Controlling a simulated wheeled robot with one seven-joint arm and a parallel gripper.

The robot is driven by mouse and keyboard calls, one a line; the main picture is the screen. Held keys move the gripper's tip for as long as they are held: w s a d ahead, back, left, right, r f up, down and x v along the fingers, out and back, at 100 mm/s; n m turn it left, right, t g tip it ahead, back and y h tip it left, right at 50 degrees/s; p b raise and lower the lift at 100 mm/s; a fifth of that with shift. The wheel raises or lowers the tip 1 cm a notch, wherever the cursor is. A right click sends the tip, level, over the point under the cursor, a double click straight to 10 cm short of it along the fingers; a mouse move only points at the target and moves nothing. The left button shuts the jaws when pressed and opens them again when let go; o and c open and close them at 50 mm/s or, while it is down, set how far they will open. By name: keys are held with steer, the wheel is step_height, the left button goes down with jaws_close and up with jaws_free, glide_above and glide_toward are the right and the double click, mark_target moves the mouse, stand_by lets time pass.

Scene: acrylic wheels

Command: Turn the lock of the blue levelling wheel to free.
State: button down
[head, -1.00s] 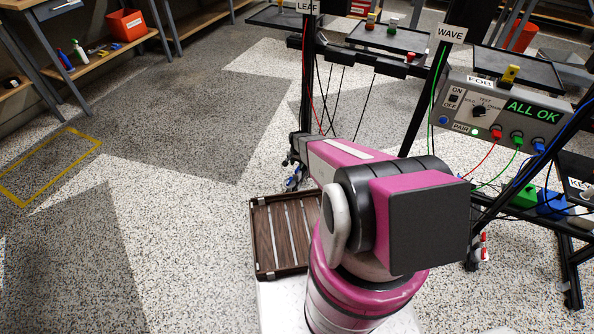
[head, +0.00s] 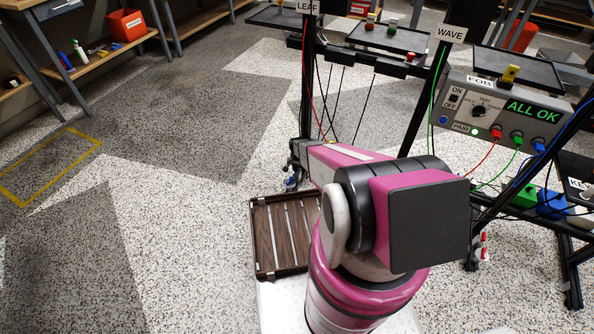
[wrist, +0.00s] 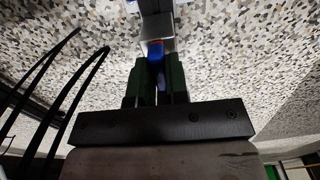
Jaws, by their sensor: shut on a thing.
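The blue levelling wheel (head: 291,183) shows as a small blue patch at the foot of the LEAF stand in the head view, mostly hidden by my arm. In the wrist view, a blue part with an orange-red edge, which looks like the wheel's lock (wrist: 157,52), sits below a grey stand leg (wrist: 155,22). My gripper (wrist: 157,72) has its dark green fingers on either side of this blue part, shut on it. The lock's exact angle cannot be made out. In the head view my fingertips are hidden behind the forearm.
Dark cables (wrist: 60,90) hang at the left of the wrist view. A slatted wooden tray (head: 262,270) lies in front of the stand. A control box reading ALL OK (head: 505,110) is at the right. The speckled floor at left is clear.

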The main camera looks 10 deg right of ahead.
steer(key=n, duration=0.4)
stand_by(0.3)
steer(key=shift+n, duration=0.4)
steer(key=n, duration=0.4)
steer(key=n, duration=0.4)
steer(key=shift+n, duration=0.4)
